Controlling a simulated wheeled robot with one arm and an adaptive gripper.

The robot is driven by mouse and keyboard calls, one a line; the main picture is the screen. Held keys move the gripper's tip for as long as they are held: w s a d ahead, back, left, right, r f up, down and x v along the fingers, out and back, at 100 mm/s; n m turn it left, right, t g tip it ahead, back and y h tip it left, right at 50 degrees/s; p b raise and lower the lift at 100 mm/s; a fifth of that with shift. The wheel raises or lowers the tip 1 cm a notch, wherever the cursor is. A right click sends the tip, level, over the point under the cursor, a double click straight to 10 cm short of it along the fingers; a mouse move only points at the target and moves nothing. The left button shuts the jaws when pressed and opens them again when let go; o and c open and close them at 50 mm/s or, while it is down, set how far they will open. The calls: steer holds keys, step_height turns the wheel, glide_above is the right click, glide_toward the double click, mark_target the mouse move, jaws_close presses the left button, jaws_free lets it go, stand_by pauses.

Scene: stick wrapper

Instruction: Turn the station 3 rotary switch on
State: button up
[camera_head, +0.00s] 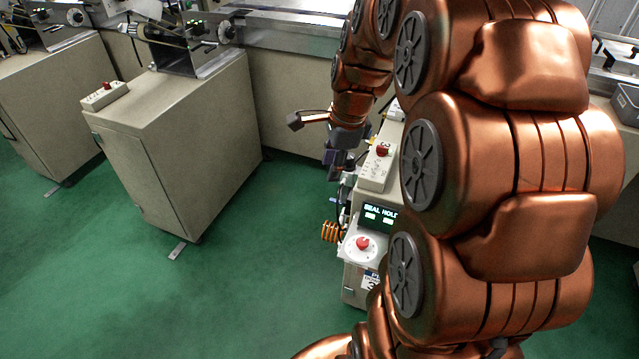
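The station marked 3 stands in the middle, partly hidden behind my copper arm. A pale control box (374,177) on it carries a red knob (382,150) beside a "3" mark. Lower and nearer, a second red knob (362,243) sits on a white round plate (350,252). I cannot tell from this view which knob is the rotary switch, or its setting. My gripper (336,163) is dark, small in view and just left of the control box, apart from the lower knob. Its fingers are too small and overlapped to tell whether they are open.
A lit display (380,214) reads about "SEAL HOLD". An orange coil (330,232) juts out left of the station. A beige cabinet (185,140) with its own red-knobbed box (104,95) stands left. Green floor (230,290) is clear between them.

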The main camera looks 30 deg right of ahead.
steer(key=s+a+n+g, duration=0.1)
steer(key=s+a+n, duration=0.3)
steer(key=a+n, duration=0.1)
steer(key=shift+s+a+r+n+p, duration=0.2)
steer(key=shift+s+a+n+p, duration=0.15)
steer(key=shift+a, duration=0.25)
steer(key=s+a+r+n+g+p, duration=0.1)
steer(key=s+a+n+p, duration=0.2)
steer(key=s+n, duration=0.5)
steer(key=s+a+r+n+g+h+p, duration=0.1)
steer(key=s+a+r+n+p, duration=0.1)
steer(key=s+a+n, duration=0.3)
steer(key=s+n+p, duration=0.1)
steer(key=s+n, duration=0.2)
steer(key=s, duration=0.1)
steer(key=shift+s+a+r+g, duration=0.25)
steer(key=shift+a+g, duration=0.1)
steer(key=shift+g, duration=0.05)
steer(key=shift+a+n, duration=0.1)
steer(key=shift+n, duration=0.15)
